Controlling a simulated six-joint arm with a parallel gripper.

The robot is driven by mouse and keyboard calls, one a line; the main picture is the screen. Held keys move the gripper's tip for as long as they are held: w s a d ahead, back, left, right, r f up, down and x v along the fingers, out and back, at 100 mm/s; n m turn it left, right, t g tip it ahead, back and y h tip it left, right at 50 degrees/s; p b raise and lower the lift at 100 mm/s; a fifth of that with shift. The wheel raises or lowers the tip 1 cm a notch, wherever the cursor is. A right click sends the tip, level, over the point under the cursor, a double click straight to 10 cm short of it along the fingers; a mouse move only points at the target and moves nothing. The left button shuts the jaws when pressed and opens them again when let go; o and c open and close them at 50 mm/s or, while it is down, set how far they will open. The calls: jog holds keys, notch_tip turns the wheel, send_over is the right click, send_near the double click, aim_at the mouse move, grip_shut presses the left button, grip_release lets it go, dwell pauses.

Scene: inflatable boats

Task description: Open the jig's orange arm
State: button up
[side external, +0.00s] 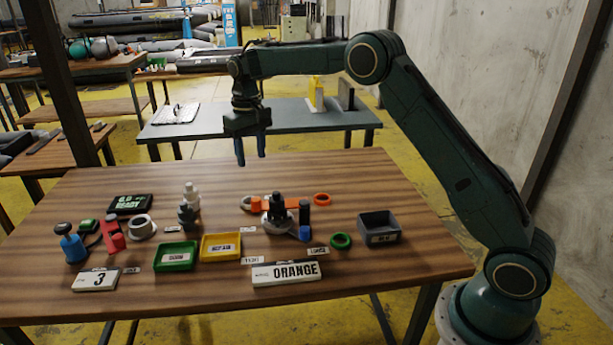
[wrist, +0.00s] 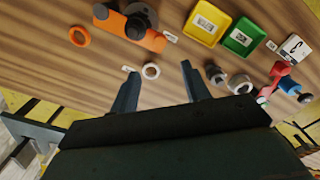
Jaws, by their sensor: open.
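The jig (side external: 277,212) stands right of centre on the wooden table, with a dark upright part and a dark round base. Its orange arm (side external: 292,202) lies level, running left and right behind the dark post, which hides part of it. In the wrist view the orange arm (wrist: 155,42) shows at the top, left of centre, partly under a dark round part. I cannot tell whether it is latched. My gripper (side external: 251,161) points down above the table's back edge, behind and above the jig.
An orange ring (side external: 322,199), a green ring (side external: 341,241) and a grey bin (side external: 380,238) are near the jig. A yellow tray (side external: 221,247), a green tray (side external: 175,256) and a red clamp (side external: 112,235) stand left. An ORANGE sign (side external: 287,273) stands in front. The table's back strip is clear.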

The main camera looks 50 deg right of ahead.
aim_at(256, 199)
jog(key=shift+f, duration=0.2)
notch_tip(256, 199, down, 14)
jog(key=shift+r, duration=0.25)
dwell(0.4)
grip_shut()
